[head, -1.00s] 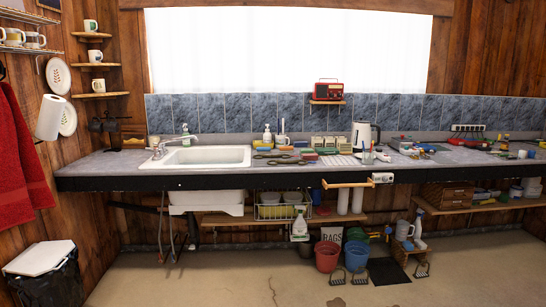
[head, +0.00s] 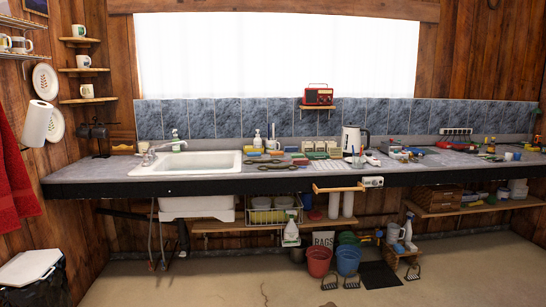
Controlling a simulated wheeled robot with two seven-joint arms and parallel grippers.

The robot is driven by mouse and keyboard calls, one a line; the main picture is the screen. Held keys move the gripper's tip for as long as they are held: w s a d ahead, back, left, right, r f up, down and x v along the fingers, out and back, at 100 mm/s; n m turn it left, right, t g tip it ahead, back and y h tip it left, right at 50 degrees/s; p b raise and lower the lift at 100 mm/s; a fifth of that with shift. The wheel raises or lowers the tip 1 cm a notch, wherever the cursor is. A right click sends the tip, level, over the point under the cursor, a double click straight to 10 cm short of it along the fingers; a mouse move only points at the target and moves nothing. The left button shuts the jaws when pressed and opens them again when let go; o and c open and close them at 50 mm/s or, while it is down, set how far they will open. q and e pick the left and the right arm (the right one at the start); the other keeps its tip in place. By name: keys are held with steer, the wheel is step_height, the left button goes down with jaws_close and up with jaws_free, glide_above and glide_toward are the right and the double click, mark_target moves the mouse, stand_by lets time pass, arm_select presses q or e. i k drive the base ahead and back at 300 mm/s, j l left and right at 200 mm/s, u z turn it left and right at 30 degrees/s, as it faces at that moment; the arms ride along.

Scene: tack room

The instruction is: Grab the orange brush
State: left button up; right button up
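I cannot pick out an orange brush for certain. Several small coloured items lie on the long grey counter (head: 90,171), too small to identify. A small red-orange item (head: 301,162) lies right of the sink, but I cannot tell whether it is a brush. More small tools, some with reddish or yellow parts, lie toward the counter's right end, also unclear. Neither of my grippers is in view.
A white sink (head: 186,163) is set into the counter's left part. A kettle (head: 352,139) stands near the middle. A red bucket (head: 318,262) and a blue bucket (head: 348,260) stand on the floor below. The concrete floor (head: 200,285) in front is largely clear.

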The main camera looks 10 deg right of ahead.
mark_target(276, 154)
steer(key=i+l+u, duration=0.25)
steer(key=i+l, duration=0.35)
steer(key=i, duration=0.35)
steer(key=i+l+u, duration=0.25)
steer(key=i+l, duration=0.5)
steer(key=i, duration=0.2)
